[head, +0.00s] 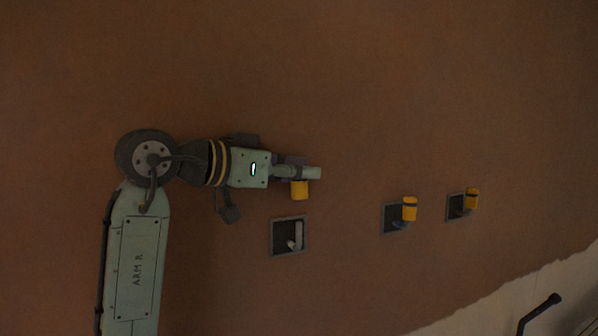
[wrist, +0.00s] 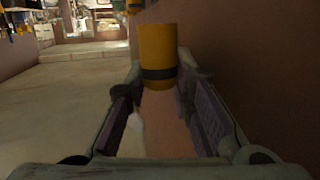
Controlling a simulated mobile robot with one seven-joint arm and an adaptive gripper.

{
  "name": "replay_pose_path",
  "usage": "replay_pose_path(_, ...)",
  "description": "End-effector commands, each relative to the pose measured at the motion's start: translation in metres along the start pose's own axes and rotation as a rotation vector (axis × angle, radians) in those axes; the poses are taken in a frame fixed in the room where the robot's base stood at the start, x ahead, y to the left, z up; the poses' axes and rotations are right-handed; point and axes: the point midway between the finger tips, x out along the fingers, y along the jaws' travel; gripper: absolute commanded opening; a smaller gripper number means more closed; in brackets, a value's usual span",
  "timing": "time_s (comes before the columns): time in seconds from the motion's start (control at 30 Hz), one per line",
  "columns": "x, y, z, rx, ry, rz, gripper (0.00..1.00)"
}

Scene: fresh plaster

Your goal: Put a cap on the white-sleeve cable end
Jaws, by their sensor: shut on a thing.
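The white-sleeve cable end (head: 297,237) sticks out of the leftmost wall box (head: 274,237) in the head view, and no cap shows on it. My gripper (head: 303,173) is shut on a yellow cap (head: 300,190), above that box and apart from the cable end. The cap hangs below the fingers in the head view. In the wrist view the cap (wrist: 157,58) shows upright between the fingers, with a dark band near its lower edge. A pale shape low between the fingers in the wrist view is too blurred to name.
Two more wall boxes (head: 393,228) (head: 454,214) stand to the right, each with a yellow cap (head: 410,208) (head: 471,199) at its cable. The brown plaster wall (head: 400,90) around them is bare. A dark rod (head: 540,312) shows at the lower right.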

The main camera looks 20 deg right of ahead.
Motion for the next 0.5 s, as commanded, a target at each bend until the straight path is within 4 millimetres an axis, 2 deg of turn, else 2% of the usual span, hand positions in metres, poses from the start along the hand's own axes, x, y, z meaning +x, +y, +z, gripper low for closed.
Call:
replay_pose_path(0.27,0.001,0.0,0.005,0.001,0.0,0.0,0.1)
replay_pose_path(0.5,0.003,0.001,0.018,0.0,0.0,0.0,0.1)
